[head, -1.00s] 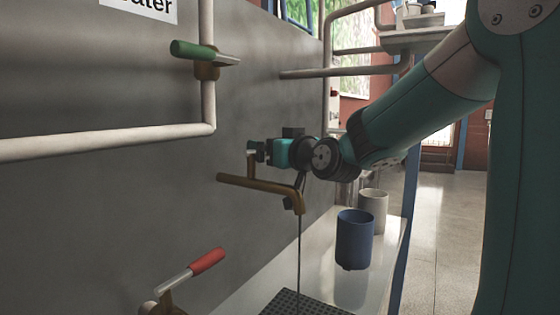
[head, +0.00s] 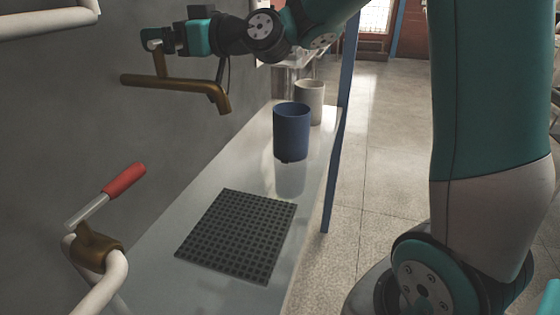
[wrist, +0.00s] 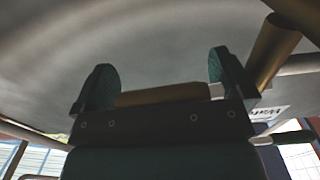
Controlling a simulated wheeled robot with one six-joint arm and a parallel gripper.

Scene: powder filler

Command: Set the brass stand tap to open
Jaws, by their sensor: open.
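The brass stand tap (head: 172,84) projects from the grey wall at the upper left of the head view, with a horizontal arm, an upright stem and a downturned spout. My gripper (head: 152,40) is at the top of the stem. In the wrist view my gripper (wrist: 162,70) is open, its two green fingers wide apart. A brass bar (wrist: 165,94) shows between the fingers, close to the palm. I cannot tell whether the fingers touch it. The tap's handle is not clearly visible. No stream shows below the spout.
A red-handled valve (head: 125,181) on a pale pipe (head: 105,285) is at the lower left. A dark grid mat (head: 238,235), a blue cup (head: 291,132) and a pale cup (head: 310,102) stand on the narrow bench (head: 190,215). Open floor (head: 385,160) lies to the right.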

